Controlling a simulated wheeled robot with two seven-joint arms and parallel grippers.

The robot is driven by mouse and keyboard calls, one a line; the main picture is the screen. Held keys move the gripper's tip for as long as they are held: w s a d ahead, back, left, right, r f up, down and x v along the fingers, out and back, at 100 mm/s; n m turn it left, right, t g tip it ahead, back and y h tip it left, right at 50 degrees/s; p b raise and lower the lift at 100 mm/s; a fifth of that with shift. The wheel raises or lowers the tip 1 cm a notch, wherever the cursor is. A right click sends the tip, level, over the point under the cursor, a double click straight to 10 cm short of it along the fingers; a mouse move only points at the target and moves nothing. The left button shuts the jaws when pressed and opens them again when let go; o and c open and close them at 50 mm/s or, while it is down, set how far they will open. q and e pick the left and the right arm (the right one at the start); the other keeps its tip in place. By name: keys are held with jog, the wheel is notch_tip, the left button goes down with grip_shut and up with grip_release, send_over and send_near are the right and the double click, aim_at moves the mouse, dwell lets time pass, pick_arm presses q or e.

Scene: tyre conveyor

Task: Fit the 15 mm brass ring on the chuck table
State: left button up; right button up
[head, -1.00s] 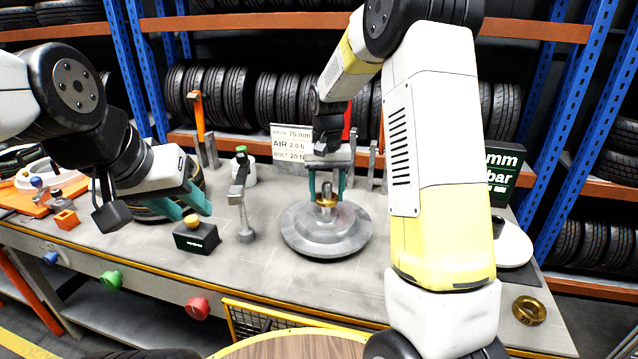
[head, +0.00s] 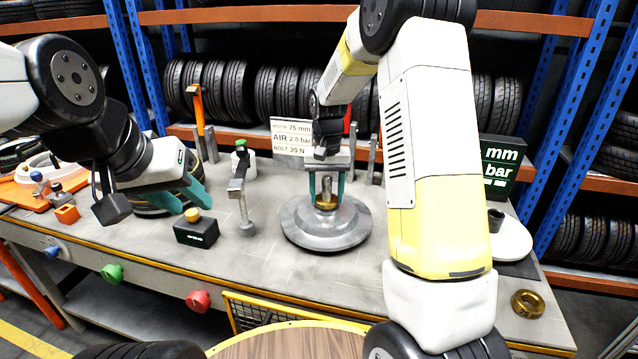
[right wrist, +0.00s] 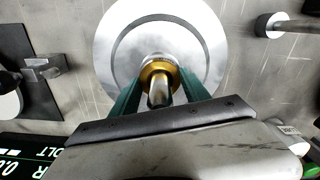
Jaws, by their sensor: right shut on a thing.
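The chuck table (head: 313,232) is a grey stepped metal disc on the bench, with an upright post (head: 326,186) at its centre. A brass ring (head: 326,203) is around the post, low down near the disc; whether it touches the disc I cannot tell. In the right wrist view the ring (right wrist: 151,68) also circles the post. My right gripper (head: 326,197) is shut on this ring, a teal finger on each side. My left gripper (head: 192,203) is open and empty above the bench, left of the chuck table, near a black box with a yellow button (head: 196,232).
A second brass ring (head: 527,304) lies at the bench's right front. A metal clamp post (head: 243,205) stands just left of the chuck table. A white sign (head: 291,138) stands behind. A round white stand (head: 510,240) and dark display (head: 500,165) are at right.

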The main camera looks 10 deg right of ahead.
aim_at(327, 176)
jog(key=shift+f, duration=0.5)
jog(key=o, duration=1.7)
jog(key=shift+r, duration=0.1)
notch_tip(327, 176, up, 7)
jog(key=shift+r, duration=0.3)
